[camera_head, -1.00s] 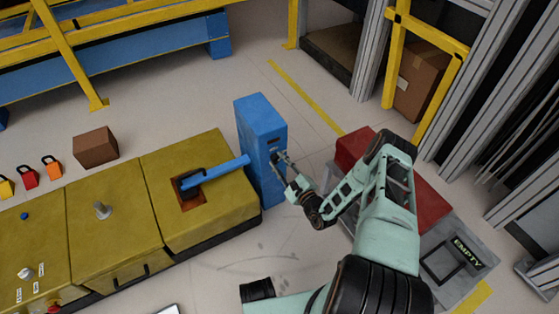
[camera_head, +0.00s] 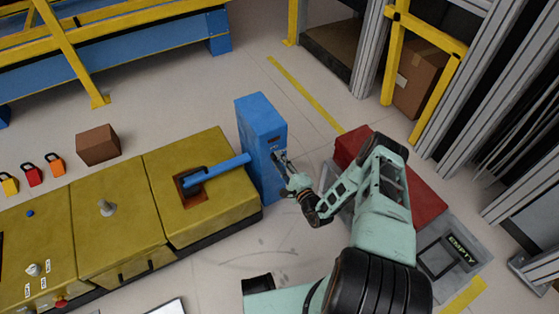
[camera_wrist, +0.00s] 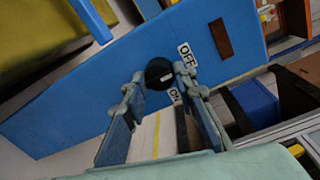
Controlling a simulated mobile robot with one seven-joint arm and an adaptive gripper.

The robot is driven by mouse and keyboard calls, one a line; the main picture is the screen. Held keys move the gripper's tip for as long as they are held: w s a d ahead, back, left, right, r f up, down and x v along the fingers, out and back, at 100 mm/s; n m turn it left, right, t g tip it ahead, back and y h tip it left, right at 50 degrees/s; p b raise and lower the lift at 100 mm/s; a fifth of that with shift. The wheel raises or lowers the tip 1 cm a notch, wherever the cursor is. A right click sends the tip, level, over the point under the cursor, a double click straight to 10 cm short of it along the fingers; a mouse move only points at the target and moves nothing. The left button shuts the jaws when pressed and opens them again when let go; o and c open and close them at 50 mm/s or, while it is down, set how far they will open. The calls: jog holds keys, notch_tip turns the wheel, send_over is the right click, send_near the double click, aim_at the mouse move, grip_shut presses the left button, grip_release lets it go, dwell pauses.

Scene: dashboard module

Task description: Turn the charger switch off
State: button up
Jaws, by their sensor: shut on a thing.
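The charger is a tall blue box (camera_head: 262,115) standing at the right end of the yellow console in the head view. In the wrist view its blue face (camera_wrist: 110,75) fills much of the picture. The switch is a round black knob (camera_wrist: 159,71) with a small pale mark. An OFF label (camera_wrist: 187,54) and an ON label (camera_wrist: 175,95) sit beside it; I cannot tell which one the mark points to. My gripper (camera_wrist: 160,78) is shut on the knob, one finger on each side. In the head view my gripper (camera_head: 279,159) reaches the box's right face, and the knob is hidden.
The yellow console (camera_head: 115,220) has a blue lever (camera_head: 215,173) reaching toward the box. A red block (camera_head: 425,200) on a grey base marked EMPTY lies right, behind my arm. A brown box (camera_head: 97,146) and several coloured padlocks lie left. Bare floor surrounds the charger.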

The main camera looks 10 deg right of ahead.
aim_at(274, 137)
dwell(0.3)
jog(key=o, duration=1.2)
jog(key=shift+c, duration=0.2)
jog(key=shift+r, duration=0.1)
jog(key=r, duration=0.9)
jog(key=shift+w+r, duration=0.2)
jog(key=shift+r, duration=0.1)
jog(key=shift+s+r, duration=0.1)
jog(key=shift+r, duration=0.2)
jog(key=shift+f, duration=0.15)
